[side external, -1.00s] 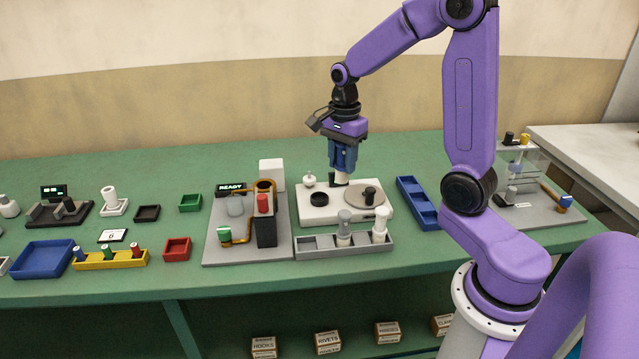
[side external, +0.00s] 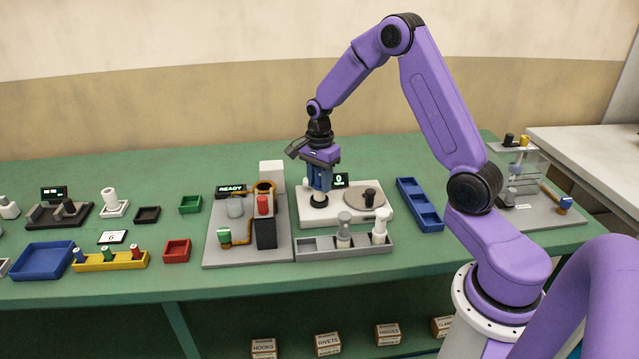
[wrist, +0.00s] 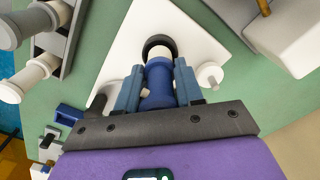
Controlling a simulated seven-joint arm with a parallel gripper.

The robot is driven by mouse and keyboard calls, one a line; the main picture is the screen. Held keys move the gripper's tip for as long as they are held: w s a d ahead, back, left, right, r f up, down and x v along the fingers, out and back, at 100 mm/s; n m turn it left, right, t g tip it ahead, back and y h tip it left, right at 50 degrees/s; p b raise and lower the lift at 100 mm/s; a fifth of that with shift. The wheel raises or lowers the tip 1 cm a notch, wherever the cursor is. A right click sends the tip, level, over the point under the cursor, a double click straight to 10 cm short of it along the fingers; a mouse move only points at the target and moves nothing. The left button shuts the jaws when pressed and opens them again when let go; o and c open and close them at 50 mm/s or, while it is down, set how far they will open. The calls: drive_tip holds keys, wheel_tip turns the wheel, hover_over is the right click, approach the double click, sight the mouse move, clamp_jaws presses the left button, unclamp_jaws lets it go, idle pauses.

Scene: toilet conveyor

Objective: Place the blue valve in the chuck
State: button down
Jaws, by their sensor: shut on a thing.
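My gripper (side external: 319,187) is shut on the blue valve (wrist: 158,86), which stands between its two blue-grey fingers in the wrist view. The valve is upright, with a pale white lower end (side external: 318,196). That end is at the black ring-shaped chuck (side external: 319,204) on the left of the white machine base (side external: 345,215). In the wrist view the black chuck ring (wrist: 152,43) shows around the far side of the white end. I cannot tell whether the end is inside the ring or just above it. The fingers hide most of the valve in the side view.
A grey turntable disc (side external: 368,201) with a black knob is right of the chuck. A grey rack (side external: 312,246) with grey and white valves stands in front. A station with a READY display (side external: 231,190) is left. A blue tray (side external: 420,205) is right.

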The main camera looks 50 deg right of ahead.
drive_tip(key=shift+f, duration=0.5)
drive_tip(key=shift+f, duration=0.15)
drive_tip(key=c, duration=0.7)
unclamp_jaws()
